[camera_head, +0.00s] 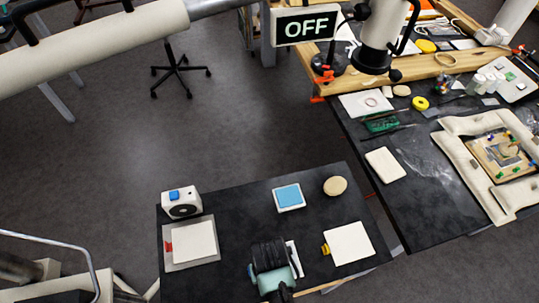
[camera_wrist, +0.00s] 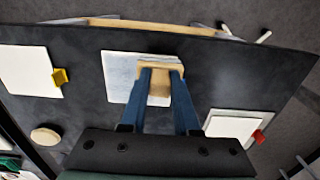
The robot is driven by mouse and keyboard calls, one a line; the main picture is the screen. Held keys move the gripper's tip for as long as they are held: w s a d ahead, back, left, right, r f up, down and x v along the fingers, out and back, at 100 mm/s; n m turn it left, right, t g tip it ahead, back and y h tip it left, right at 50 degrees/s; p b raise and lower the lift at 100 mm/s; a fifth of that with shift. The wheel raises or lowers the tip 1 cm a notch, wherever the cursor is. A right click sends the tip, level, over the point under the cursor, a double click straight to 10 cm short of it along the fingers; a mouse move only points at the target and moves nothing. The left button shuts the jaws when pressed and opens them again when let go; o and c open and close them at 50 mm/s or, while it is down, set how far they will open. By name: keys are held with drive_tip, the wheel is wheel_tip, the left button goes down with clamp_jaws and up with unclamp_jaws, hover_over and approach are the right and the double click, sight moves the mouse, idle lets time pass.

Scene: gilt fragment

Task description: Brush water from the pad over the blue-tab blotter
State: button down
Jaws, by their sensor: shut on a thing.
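My gripper (camera_wrist: 160,72) is shut on a wooden brush (camera_wrist: 158,90). The brush is over a pale, grey-mottled middle blotter (camera_wrist: 118,72), which shows as a white strip beside my gripper in the head view (camera_head: 294,258). I cannot tell whether the bristles touch it. No blue tab shows on it; part of this blotter is hidden by the fingers and brush. The water pad, a blue square in a white dish (camera_head: 289,197), lies behind my gripper in the head view.
A yellow-tab blotter (camera_head: 349,244) lies right and a red-tab blotter (camera_head: 193,241) lies left on a grey sheet. A round wooden disc (camera_head: 335,186) and a white box with a blue top (camera_head: 181,203) stand at the back. A sign reads OFF (camera_head: 306,26).

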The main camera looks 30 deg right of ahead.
drive_tip(key=shift+f+b, duration=0.65)
drive_tip(key=shift+f, duration=0.35)
idle(0.6)
drive_tip(key=shift+w, duration=0.1)
